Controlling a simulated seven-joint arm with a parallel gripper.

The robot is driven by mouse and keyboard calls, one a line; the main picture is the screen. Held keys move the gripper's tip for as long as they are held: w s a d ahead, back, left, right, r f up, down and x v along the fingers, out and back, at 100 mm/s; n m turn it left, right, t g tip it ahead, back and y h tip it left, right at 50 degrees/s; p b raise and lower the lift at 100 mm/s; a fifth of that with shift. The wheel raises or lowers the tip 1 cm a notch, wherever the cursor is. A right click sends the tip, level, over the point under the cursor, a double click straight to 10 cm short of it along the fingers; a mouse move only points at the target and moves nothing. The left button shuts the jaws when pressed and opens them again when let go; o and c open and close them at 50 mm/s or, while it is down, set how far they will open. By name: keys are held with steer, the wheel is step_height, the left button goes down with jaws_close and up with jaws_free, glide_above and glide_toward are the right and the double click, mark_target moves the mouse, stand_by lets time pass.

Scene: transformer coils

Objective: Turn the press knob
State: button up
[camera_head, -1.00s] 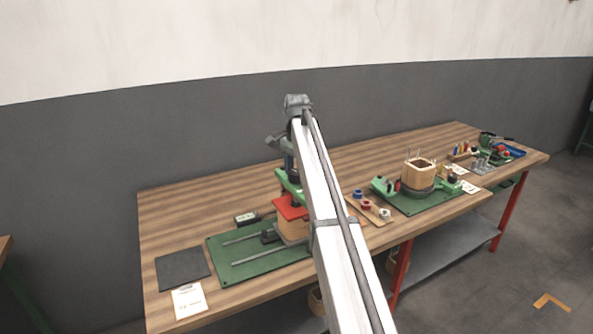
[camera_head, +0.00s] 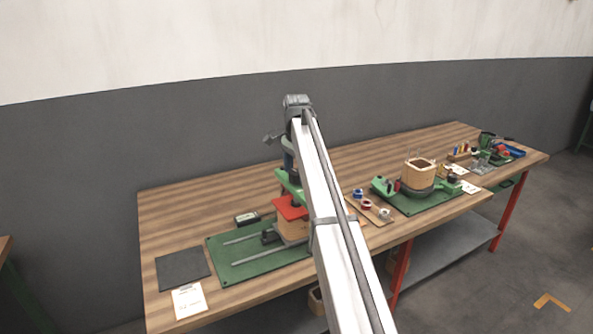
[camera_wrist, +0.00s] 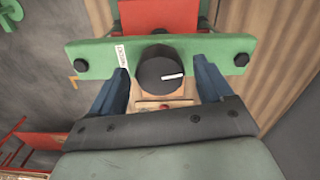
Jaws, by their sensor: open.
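The press knob (camera_wrist: 158,70) is a dark round cylinder with a white mark on its top. In the wrist view it sits at the middle of a green crossbar (camera_wrist: 220,50). My gripper (camera_wrist: 163,78) is open, with one dark blue finger on each side of the knob. Gaps show between the fingers and the knob; I cannot tell whether they touch it lower down. In the head view, my arm hides the knob and most of my gripper. The press's green bar (camera_head: 287,184) and red plate (camera_head: 290,207) show beside the arm.
The press stands on a green base (camera_head: 226,266) with two rails. A dark mat (camera_head: 182,268) and a white card (camera_head: 188,300) lie to its left. A wooden strip with spools (camera_head: 367,204) and a second green station (camera_head: 405,205) stand to the right.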

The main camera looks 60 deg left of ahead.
mark_target(296, 171)
step_height(296, 171, up, 14)
stand_by(0.7)
steer(key=shift+f+n, duration=0.15)
steer(key=shift+n, duration=0.25)
step_height(296, 171, down, 14)
steer(key=shift+r, duration=0.1)
stand_by(0.6)
steer(key=c, duration=1)
